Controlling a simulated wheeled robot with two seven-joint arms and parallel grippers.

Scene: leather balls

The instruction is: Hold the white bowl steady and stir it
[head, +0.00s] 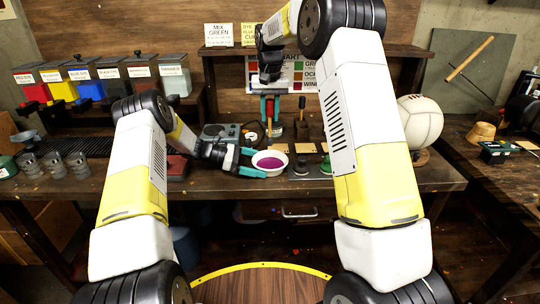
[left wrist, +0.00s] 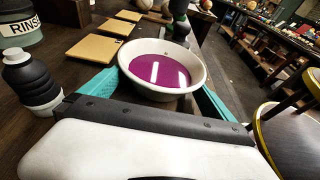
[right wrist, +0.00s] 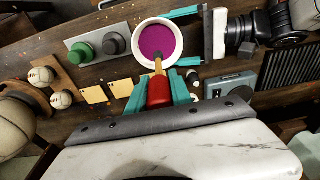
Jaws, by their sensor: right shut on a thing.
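The white bowl (head: 258,155) of purple liquid stands on the workbench. It also shows in the left wrist view (left wrist: 145,88) and right wrist view (right wrist: 137,35). My left gripper (head: 257,162) has its teal fingers apart, one on each side of the bowl; whether they touch it is unclear. My right gripper (head: 270,105) is shut on the red handle of a stirring tool (right wrist: 158,90). The tool points down, with a wooden shaft and dark tip. The tip appears over the bowl in the right wrist view. The left wrist view shows no tool in the liquid.
Several colored dye bins (head: 90,80) stand at the back left. Metal cups (head: 54,163) stand at the left. Tan square pads (left wrist: 95,47) and dark-knobbed tools lie beside the bowl. A white leather ball (head: 420,121) sits at the right.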

